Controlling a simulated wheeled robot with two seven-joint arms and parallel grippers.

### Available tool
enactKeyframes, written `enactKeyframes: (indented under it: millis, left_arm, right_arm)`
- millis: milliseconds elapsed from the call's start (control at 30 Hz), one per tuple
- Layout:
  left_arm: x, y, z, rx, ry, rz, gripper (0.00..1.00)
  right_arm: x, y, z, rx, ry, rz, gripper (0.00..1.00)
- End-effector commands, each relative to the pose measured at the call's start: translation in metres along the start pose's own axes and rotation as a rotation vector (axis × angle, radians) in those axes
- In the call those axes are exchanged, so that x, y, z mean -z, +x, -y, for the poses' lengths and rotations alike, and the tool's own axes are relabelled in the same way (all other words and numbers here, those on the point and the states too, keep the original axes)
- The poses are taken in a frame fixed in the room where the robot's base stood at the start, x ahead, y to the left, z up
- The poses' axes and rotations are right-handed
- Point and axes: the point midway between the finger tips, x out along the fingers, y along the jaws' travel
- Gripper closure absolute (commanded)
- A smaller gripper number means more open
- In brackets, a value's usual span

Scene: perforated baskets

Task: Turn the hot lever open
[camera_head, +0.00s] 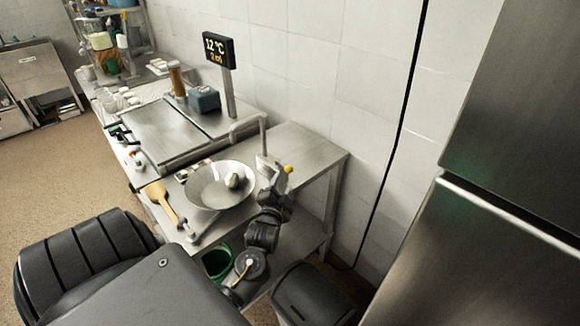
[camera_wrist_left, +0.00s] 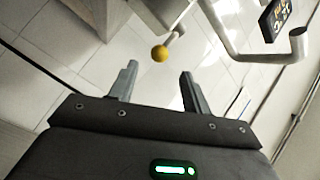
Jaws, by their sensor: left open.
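A lever with a yellow ball end (camera_head: 288,169) sticks out at the tap beside the metal basin (camera_head: 207,200). In the left wrist view the yellow ball (camera_wrist_left: 159,53) is on a thin stem, ahead of and between my fingertips, with a gap to them. No hot marking can be read on it. The tap's bent grey spout (camera_head: 248,122) rises behind the basin and also shows in the wrist view (camera_wrist_left: 262,58). My left gripper (camera_head: 276,178) is open and empty at the tap; its fingers (camera_wrist_left: 158,75) show apart in the wrist view.
A display (camera_head: 219,49) on a post reads 12 °C; its lower line is unclear. A pale object (camera_head: 233,181) lies in the basin. A wooden paddle (camera_head: 162,202) lies left. A green bucket (camera_head: 217,262) and dark bin (camera_head: 308,296) stand below. A steel cabinet (camera_head: 500,230) is at right.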

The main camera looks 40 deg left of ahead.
Motion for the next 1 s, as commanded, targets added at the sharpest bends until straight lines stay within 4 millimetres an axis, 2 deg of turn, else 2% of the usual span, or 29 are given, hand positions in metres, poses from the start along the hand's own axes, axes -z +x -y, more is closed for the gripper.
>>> enactKeyframes:
  millis: [400,533,700,1000]
  left_arm:
    - [0.002,0.072,0.002,0.000,-0.001,0.000,0.52]
    - [0.002,0.090,0.001,0.000,-0.001,-0.001,0.52]
    - [0.001,0.101,0.000,-0.002,-0.002,-0.001,0.52]
    - [0.000,0.103,-0.001,-0.001,-0.002,-0.001,0.52]
  right_arm:
    - [0.002,-0.017,-0.001,-0.001,0.001,0.000,0.64]
    - [0.002,-0.019,-0.001,-0.001,0.001,0.000,0.64]
    - [0.003,-0.021,-0.001,-0.001,0.001,0.000,0.64]
    - [0.003,-0.021,0.000,0.000,0.001,-0.001,0.64]
